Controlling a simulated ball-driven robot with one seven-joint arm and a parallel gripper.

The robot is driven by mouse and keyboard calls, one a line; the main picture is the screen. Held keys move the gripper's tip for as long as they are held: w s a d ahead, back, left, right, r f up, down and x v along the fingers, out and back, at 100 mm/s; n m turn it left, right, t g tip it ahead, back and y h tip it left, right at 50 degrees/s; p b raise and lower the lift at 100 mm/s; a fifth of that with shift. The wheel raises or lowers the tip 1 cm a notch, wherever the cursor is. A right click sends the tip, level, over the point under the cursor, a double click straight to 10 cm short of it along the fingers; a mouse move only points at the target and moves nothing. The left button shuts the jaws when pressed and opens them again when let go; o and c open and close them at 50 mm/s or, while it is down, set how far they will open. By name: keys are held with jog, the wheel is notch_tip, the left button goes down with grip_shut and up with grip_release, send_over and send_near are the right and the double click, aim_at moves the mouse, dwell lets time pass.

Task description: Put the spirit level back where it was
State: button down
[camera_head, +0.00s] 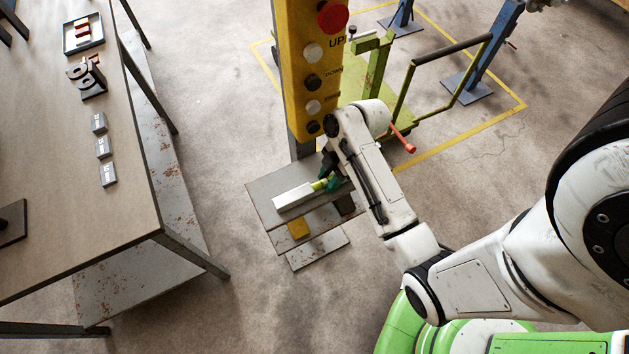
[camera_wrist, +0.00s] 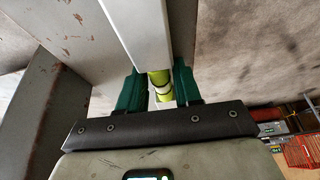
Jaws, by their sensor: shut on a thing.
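The spirit level (camera_head: 294,197) is a pale bar with a yellow-green section. It lies over the grey top plate (camera_head: 263,190) of a small stand at the foot of the yellow control post. My gripper (camera_head: 327,182), with dark green fingers, is shut on its yellow-green part at the right end. In the wrist view, the pale bar of the level (camera_wrist: 138,28) runs up and away from between the two fingers (camera_wrist: 160,88). Whether the level touches the plate or hangs just above it, I cannot tell. My arm hides the right part of the plate.
The yellow control post (camera_head: 310,70), with several buttons, rises behind the stand. A yellow block (camera_head: 298,228) shows on a lower tier. A green trolley (camera_head: 365,82) stands behind. A workbench (camera_head: 75,200) with small items fills the left. Bare floor lies between bench and stand.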

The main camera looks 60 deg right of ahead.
jog(key=shift+s+r, duration=0.1)
jog(key=c, duration=0.8)
grip_release()
jog(key=shift+d+r, duration=0.15)
jog(key=shift+r, duration=0.1)
jog(key=s+d, duration=0.2)
jog(key=d, duration=0.1)
jog(key=s+d+b, duration=0.1)
jog(key=s+d, duration=0.1)
jog(key=d, duration=0.1)
jog(key=s+d, duration=0.2)
jog(key=d, duration=0.2)
jog(key=shift+s+r, duration=0.25)
jog(key=shift+s, duration=0.15)
